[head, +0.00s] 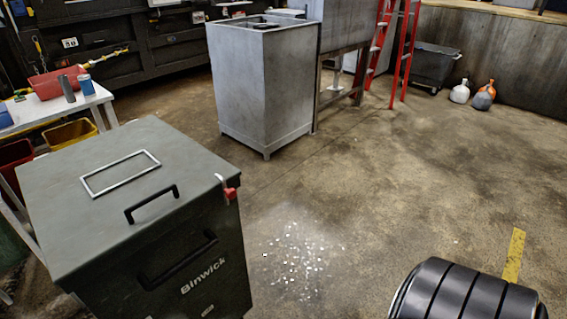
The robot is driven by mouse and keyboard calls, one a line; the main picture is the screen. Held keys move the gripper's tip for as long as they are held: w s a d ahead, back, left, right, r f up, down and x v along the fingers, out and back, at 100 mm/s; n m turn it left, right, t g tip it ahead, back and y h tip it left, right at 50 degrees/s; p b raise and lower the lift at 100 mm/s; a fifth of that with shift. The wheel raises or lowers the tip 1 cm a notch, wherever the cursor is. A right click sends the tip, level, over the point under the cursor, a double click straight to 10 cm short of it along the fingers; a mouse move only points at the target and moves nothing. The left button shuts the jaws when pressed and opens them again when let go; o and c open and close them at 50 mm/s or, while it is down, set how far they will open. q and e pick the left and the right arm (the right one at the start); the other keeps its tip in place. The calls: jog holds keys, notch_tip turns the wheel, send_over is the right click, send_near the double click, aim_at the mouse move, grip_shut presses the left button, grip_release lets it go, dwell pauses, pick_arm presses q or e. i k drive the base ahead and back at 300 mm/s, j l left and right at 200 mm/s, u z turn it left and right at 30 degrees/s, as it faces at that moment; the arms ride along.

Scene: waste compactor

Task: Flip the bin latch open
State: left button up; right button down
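A dark green bin (200,262) marked "Binwick" stands at the lower left, with its flat lid (80,205) down. The lid carries a black handle (152,204) and a pale rectangular frame (120,173). A second black handle (178,262) is on the front face. The latch (229,192), with a red tab and a pale metal hook, sits at the lid's right edge. The hook reaches up over the lid's edge; whether it is fastened I cannot tell. Neither of my grippers is in view.
A grey metal cabinet (262,85) stands behind the bin. A white table (50,108) with a red tray is at the left. A black ribbed cylindrical object (465,295) is at the lower right. Shiny scraps (302,262) lie on otherwise open floor right of the bin.

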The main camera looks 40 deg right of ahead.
aim_at(232, 194)
jog(key=z, duration=1)
jog(key=i+j+z, duration=0.1)
jog(key=j, duration=0.2)
